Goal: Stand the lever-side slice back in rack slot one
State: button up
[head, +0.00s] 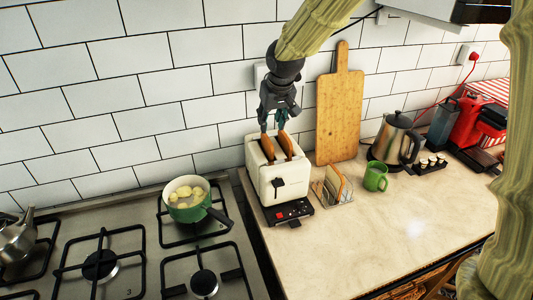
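The cream toaster (265,182) stands on the counter's left part, with a black lever (278,184) on its front face. Two browned toast slices stick up from its slots, a left slice (267,149) and a right slice (286,146). My gripper (273,129) points down right above the slices. Its fingertips are close to the slice tops; whether they touch one is too small to tell. The wire toast rack (343,199) stands right of the toaster and holds a slice (334,181) leaning in it. I cannot make out its slot numbers.
A green mug (375,178) stands close right of the rack. A tall wooden board (340,110) leans on the wall behind. A kettle (393,139) and red coffee machine (470,122) are farther right. A green pot (187,211) sits on the hob. The front counter is clear.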

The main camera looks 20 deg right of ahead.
aim_at(268, 138)
jog(key=shift+p+x, duration=0.65)
jog(key=shift+x, duration=1.8)
jog(key=shift+p+x, duration=1.25)
jog(key=shift+x, duration=1)
jog(key=shift+w+f, duration=0.2)
jog(key=shift+f, duration=0.2)
jog(key=shift+f, duration=0.2)
grip_shut()
